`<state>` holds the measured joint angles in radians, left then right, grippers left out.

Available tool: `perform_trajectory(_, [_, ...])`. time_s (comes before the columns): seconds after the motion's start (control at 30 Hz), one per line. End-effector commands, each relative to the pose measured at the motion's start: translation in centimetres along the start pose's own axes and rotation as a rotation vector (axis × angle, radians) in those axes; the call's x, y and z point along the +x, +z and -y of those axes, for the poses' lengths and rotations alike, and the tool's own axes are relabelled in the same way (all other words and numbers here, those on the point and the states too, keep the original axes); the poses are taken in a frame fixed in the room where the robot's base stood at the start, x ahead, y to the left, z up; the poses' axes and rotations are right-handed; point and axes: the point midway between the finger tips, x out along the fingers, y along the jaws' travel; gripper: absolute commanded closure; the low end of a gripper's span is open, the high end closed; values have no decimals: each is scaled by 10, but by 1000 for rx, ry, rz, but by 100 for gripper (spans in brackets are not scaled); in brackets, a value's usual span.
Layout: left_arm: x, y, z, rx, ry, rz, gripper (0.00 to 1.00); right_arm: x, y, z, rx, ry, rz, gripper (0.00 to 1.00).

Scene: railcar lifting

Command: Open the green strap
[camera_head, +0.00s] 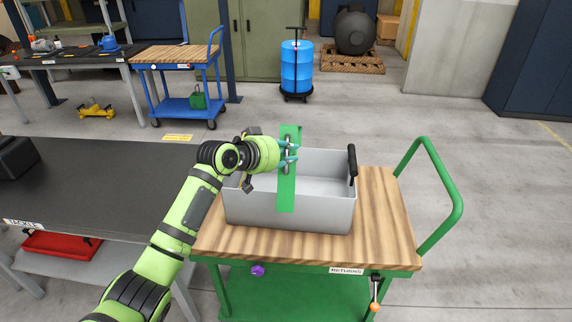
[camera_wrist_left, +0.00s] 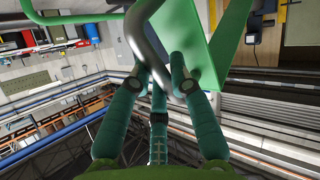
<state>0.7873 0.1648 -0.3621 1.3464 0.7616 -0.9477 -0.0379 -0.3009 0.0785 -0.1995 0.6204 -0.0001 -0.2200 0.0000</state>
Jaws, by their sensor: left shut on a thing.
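The green strap (camera_head: 287,195) runs as a flat band across the grey bin (camera_head: 325,210), down over its near wall. It also shows as a green panel in the left wrist view (camera_wrist_left: 228,40). My left gripper (camera_head: 292,155) is at the strap's upper part, above the bin. In the left wrist view its teal fingers (camera_wrist_left: 158,84) are shut around a curved grey metal bar (camera_wrist_left: 148,45) beside the strap. The gripper hides part of the strap, and I cannot tell where the bar joins it. My right gripper is not in view.
The bin has a black handle (camera_head: 352,163) at its right and stands on a green cart with a wooden top (camera_head: 390,215). The cart's green push rail (camera_head: 455,190) is at right. A dark workbench (camera_head: 110,195) adjoins at left. The floor behind is largely clear.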

Motion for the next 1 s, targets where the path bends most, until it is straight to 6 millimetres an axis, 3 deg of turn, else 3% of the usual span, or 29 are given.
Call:
perform_trajectory(0.1, [3,-20,1,-19,1,27,100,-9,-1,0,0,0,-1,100])
perform_trajectory(0.4, [9,-41,5,-46,2,69,100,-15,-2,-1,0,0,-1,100])
perform_trajectory(1.0, [11,-44,6,-52,3,79,100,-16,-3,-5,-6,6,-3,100])
